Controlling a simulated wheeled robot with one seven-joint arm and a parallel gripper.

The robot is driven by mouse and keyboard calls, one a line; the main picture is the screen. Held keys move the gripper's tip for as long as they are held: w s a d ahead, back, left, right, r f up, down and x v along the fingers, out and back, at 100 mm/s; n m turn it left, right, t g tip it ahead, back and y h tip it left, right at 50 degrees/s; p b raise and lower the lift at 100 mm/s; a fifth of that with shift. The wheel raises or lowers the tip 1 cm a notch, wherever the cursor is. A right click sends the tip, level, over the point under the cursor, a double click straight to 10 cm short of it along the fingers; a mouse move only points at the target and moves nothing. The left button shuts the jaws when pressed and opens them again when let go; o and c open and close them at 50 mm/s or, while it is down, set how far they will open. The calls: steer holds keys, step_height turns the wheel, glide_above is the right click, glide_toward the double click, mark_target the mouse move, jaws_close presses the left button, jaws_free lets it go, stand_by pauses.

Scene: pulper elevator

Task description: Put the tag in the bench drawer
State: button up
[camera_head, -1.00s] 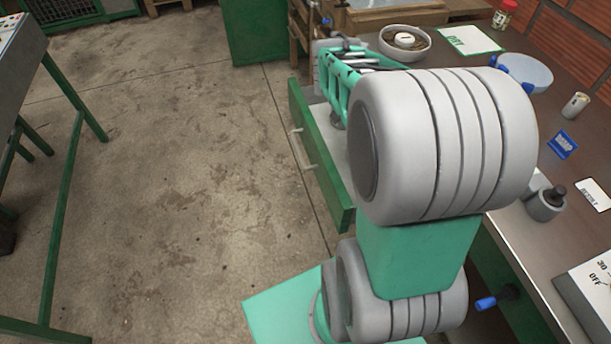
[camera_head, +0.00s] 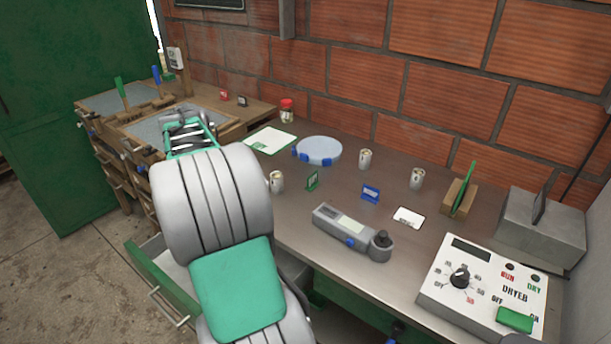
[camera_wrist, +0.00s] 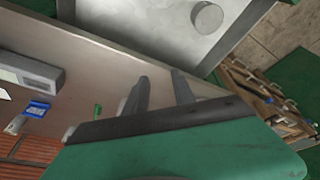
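Several small tags stand or lie on the bench: a blue tag (camera_head: 370,193), a green tag (camera_head: 312,180) and a white card (camera_head: 408,217). The frames do not show which one is meant. The blue tag (camera_wrist: 38,108) and green tag (camera_wrist: 97,110) also show in the wrist view. The bench drawer (camera_head: 160,280) is pulled open at lower left, partly hidden by my arm. In the wrist view its pale inside (camera_wrist: 150,15) shows a round grey disc (camera_wrist: 207,17). My gripper (camera_wrist: 160,76) is open, with nothing visible between its fingers, near the drawer's edge.
A grey handheld device (camera_head: 350,232), several small cans (camera_head: 365,159), a round clear dish (camera_head: 318,150) and a dryer control box (camera_head: 485,290) stand on the bench. A brick wall (camera_head: 400,80) closes the back. Wooden trays (camera_head: 175,125) are at the far left.

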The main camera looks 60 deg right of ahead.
steer(key=s+d+m+g+p, duration=0.1)
steer(key=s+d+m+p, duration=0.35)
steer(key=d, duration=1.35)
steer(key=m+g+h, duration=0.1)
steer(key=m, duration=0.2)
glide_toward(312, 175)
steer(key=x, duration=0.3)
steer(key=p+x, duration=0.1)
steer(key=x, duration=0.6)
steer(key=shift+d+f, duration=0.25)
steer(key=shift+f, duration=0.1)
jaws_close()
